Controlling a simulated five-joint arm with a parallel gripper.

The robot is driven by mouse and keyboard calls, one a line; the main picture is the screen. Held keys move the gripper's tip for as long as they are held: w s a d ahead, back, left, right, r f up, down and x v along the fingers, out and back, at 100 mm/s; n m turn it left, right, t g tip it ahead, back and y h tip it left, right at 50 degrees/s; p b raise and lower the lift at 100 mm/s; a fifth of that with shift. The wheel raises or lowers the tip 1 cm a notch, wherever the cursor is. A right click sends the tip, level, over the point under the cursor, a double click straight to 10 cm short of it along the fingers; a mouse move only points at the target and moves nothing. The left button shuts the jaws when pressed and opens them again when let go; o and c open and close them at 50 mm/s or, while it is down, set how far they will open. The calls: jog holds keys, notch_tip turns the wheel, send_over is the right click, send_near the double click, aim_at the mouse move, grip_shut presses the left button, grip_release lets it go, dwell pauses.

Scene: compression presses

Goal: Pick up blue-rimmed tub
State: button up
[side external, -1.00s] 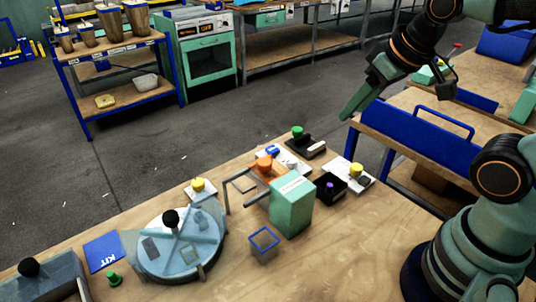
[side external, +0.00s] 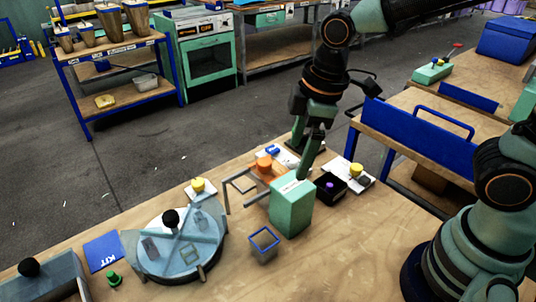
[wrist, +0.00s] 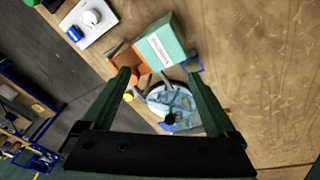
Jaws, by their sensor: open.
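The blue-rimmed tub (side external: 264,243) is a small, clear, square tub with a blue rim. It stands on the wooden bench in front of the green box, and its rim partly shows in the wrist view (wrist: 193,63), beyond the right finger. My gripper (side external: 303,160) is open and empty. In the side view it hangs over the bench behind and above the green box, up and right of the tub. In the wrist view my two fingers (wrist: 160,78) are spread apart with nothing between the tips.
The tall green box (side external: 291,207) stands beside the tub. A metal frame and orange part (side external: 264,164) are behind it. A round turntable (side external: 175,265) with a black knob is left. A black tray (side external: 328,197) is right. The bench front is clear.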

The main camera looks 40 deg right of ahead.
jog(key=s+a+f+n+g, duration=0.2)
jog(key=a+f+n, duration=0.4)
jog(key=a+n, duration=0.15)
send_near(264, 242)
jog(key=s, duration=0.1)
jog(key=s+a+f, duration=0.1)
jog(key=shift+s+f+h, duration=0.15)
jog(key=shift+s+h, duration=0.25)
jog(key=f, duration=0.2)
jog(key=a+f, duration=0.1)
jog(key=f, duration=0.1)
jog(key=shift+w+a, duration=0.1)
jog(key=shift+w, duration=0.3)
jog(key=shift+f, duration=0.6)
jog(key=shift+c, duration=0.3)
jog(key=c, duration=1.4)
jog(key=shift+o, duration=0.2)
jog(key=shift+r, duration=0.15)
